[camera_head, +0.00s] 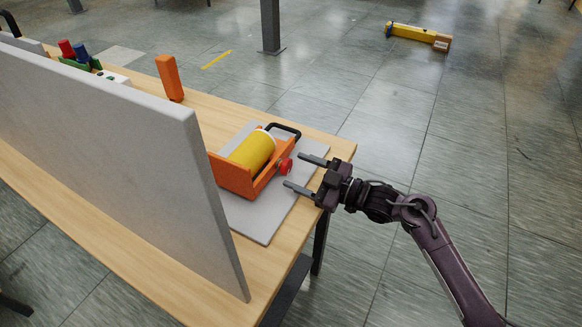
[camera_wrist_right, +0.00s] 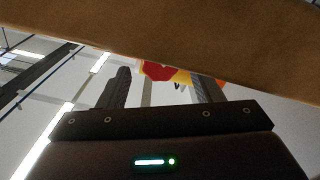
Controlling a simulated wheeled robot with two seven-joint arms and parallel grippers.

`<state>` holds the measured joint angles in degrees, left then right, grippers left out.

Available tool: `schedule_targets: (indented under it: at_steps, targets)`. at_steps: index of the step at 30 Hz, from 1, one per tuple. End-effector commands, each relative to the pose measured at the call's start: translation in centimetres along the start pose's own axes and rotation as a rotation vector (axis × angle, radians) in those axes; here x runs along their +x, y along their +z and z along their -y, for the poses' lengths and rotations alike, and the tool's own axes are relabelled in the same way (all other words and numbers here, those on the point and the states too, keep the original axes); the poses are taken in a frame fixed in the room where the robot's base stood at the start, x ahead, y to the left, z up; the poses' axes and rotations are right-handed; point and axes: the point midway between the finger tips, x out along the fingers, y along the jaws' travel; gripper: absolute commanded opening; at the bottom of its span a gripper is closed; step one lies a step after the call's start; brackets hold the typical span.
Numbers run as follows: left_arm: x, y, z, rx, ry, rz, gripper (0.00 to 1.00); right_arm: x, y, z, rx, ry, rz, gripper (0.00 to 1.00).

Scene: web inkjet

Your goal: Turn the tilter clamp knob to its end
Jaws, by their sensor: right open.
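The tilter is an orange cradle (camera_head: 237,182) holding a yellow roll (camera_head: 252,149), with a black bar handle (camera_head: 284,130) at its back. It stands on a grey plate (camera_head: 262,222) on the wooden table. The red clamp knob (camera_head: 285,166) sits on the cradle's right side. My right gripper (camera_head: 302,173) is open and empty just right of the knob, its two fingers pointing left toward it. In the right wrist view the red knob (camera_wrist_right: 157,70) shows between the fingers, partly hidden by a brown edge. My left gripper is not seen.
A tall grey panel (camera_head: 120,150) stands upright on the table to the left of the tilter. An orange upright piece (camera_head: 169,78) stands behind. The wooden table's (camera_head: 325,145) right edge lies below my right gripper. The floor to the right is clear near the arm.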

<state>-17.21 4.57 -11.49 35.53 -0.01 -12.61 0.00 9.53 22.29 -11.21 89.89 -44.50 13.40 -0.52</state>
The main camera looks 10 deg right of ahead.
Motion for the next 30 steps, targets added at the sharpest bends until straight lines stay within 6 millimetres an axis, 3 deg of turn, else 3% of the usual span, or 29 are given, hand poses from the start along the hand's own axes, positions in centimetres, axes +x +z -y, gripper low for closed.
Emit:
schedule_targets:
  at_steps: [6, 16, 26, 30]
  targets:
    - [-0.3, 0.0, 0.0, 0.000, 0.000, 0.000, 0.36, 2.5, 0.0, -0.1, 0.001, 0.001, 0.000, 0.59]
    - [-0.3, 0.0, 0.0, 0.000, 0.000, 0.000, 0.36, 3.0, 0.0, 0.0, 0.001, 0.000, 0.000, 0.59]
    - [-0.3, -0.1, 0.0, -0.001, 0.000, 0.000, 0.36, 3.0, 0.0, 0.0, 0.002, -0.001, 0.001, 0.18]
    - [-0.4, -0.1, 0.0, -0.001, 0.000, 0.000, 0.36, 3.0, 0.0, 0.0, 0.005, -0.001, 0.001, 0.15]
